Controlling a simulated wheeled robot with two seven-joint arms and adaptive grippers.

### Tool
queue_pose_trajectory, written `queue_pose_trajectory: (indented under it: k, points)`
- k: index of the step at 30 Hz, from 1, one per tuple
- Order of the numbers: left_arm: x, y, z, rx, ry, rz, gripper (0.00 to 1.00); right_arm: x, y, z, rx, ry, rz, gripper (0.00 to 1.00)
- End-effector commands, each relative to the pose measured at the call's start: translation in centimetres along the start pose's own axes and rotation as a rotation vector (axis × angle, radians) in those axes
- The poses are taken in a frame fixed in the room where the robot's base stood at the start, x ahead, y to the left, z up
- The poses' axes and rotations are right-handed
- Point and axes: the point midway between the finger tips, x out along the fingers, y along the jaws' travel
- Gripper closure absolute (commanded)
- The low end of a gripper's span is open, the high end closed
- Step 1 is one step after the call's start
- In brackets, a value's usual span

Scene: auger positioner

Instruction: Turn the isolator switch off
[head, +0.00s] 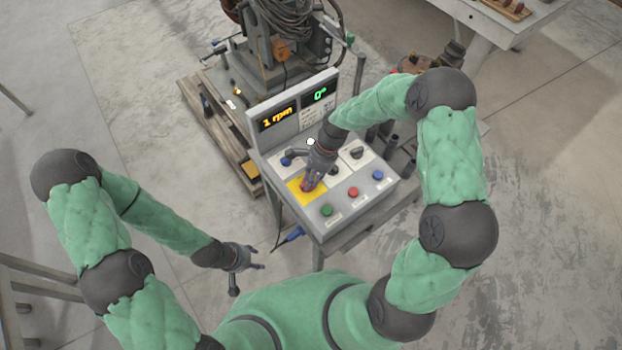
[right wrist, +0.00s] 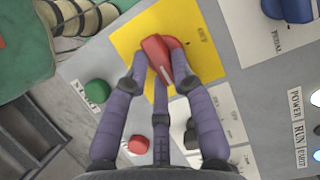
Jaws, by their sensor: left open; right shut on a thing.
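The isolator switch is a red handle (right wrist: 160,55) on a yellow plate (right wrist: 205,60). The yellow plate also shows in the head view (head: 294,190), at the left part of the control panel. My right gripper (head: 307,186) reaches down over the plate and hides most of the handle there. In the right wrist view my right gripper (right wrist: 162,75) has its fingers closed around the red handle, which sits at a slant to the plate's edges. My left gripper (head: 259,257) is open and empty, left of the panel and away from it.
The control panel (head: 340,215) carries a green button (head: 326,210), a red button (head: 353,192), a blue button (head: 377,175) and a black knob (head: 357,153). A display (head: 291,110) behind reads 1 rpm and 0°. A machine (head: 282,65) stands beyond.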

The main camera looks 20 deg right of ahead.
Motion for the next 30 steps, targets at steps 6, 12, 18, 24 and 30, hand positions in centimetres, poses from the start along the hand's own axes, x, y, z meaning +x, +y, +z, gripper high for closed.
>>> queue_pose_trajectory:
  k: [6, 12, 18, 24, 30]
  points:
    - [-0.1, 0.1, 0.0, 0.000, 0.000, 0.000, 0.51, -0.1, -0.2, 0.0, -0.076, 0.001, 0.029, 1.00]
    - [-0.3, 0.1, 0.0, 0.000, 0.000, 0.000, 0.51, -0.1, -0.4, 0.0, -0.214, 0.000, 0.088, 1.00]
    - [-0.4, 0.1, 0.0, 0.000, 0.000, 0.000, 0.51, -0.1, -0.8, 0.0, -0.388, 0.001, 0.159, 1.00]
    - [-0.4, 0.1, 0.0, 0.000, 0.000, 0.000, 0.51, -0.1, -1.0, 0.0, -0.565, 0.002, 0.232, 1.00]
    - [-0.3, 0.1, 0.0, 0.000, 0.000, 0.000, 0.51, 0.0, -1.3, 0.1, -0.741, 0.002, 0.305, 1.00]
